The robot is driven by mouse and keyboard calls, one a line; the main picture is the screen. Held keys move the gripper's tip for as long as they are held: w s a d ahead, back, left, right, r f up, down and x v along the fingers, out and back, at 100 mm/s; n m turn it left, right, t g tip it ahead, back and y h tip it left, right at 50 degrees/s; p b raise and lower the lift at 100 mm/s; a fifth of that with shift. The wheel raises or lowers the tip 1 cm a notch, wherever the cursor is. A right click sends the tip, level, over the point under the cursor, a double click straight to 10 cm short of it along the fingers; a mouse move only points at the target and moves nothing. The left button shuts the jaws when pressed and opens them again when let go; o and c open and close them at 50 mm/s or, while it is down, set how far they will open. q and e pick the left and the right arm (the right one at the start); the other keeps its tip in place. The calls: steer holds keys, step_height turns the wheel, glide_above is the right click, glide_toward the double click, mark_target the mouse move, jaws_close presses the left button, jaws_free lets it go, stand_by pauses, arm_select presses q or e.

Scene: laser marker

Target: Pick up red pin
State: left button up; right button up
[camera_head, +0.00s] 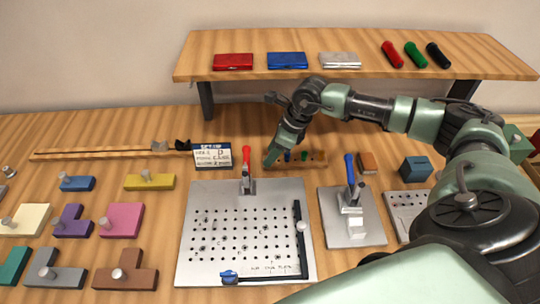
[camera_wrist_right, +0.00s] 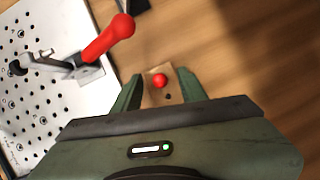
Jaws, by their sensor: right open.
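The red pin (camera_wrist_right: 159,80) shows as a round red head on the wooden pin block (camera_wrist_right: 171,92) in the right wrist view. My right gripper (camera_wrist_right: 158,88) is open, with one finger on each side of the red pin and no visible grip on it. In the head view my right gripper (camera_head: 270,160) points down at the left end of the pin block (camera_head: 318,158) and hides the red pin there. A blue pin (camera_head: 287,156) and a green pin (camera_head: 304,155) stand farther right in the block. My left gripper is not in view.
A perforated metal plate (camera_head: 200,270) with a red-handled clamp (camera_head: 246,158) lies close left of the gripper. A blue-handled clamp (camera_head: 350,168) stands to the right. A label sign (camera_head: 212,157) is at the left. A raised shelf (camera_head: 350,42) spans the back.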

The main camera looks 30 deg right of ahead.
jaws_close()
steer(key=shift+r, duration=0.15)
steer(key=shift+r, duration=0.2)
step_height(320, 180, up, 3)
steer(key=shift+f+b, duration=0.1)
steer(key=shift+b, duration=0.9)
steer(key=s+a+b, duration=0.2)
steer(key=s+a, duration=0.1)
steer(key=s, duration=0.2)
steer(key=s+a+b, duration=0.1)
steer(key=s+a, duration=0.2)
steer(key=s, duration=0.1)
steer(key=s+a+b, duration=0.2)
steer(key=s+a, duration=0.1)
steer(key=s, duration=0.2)
steer(key=shift+s+b, duration=0.3)
steer(key=shift+b, duration=0.05)
steer(key=shift+s+a, duration=0.2)
steer(key=shift+s, duration=0.2)
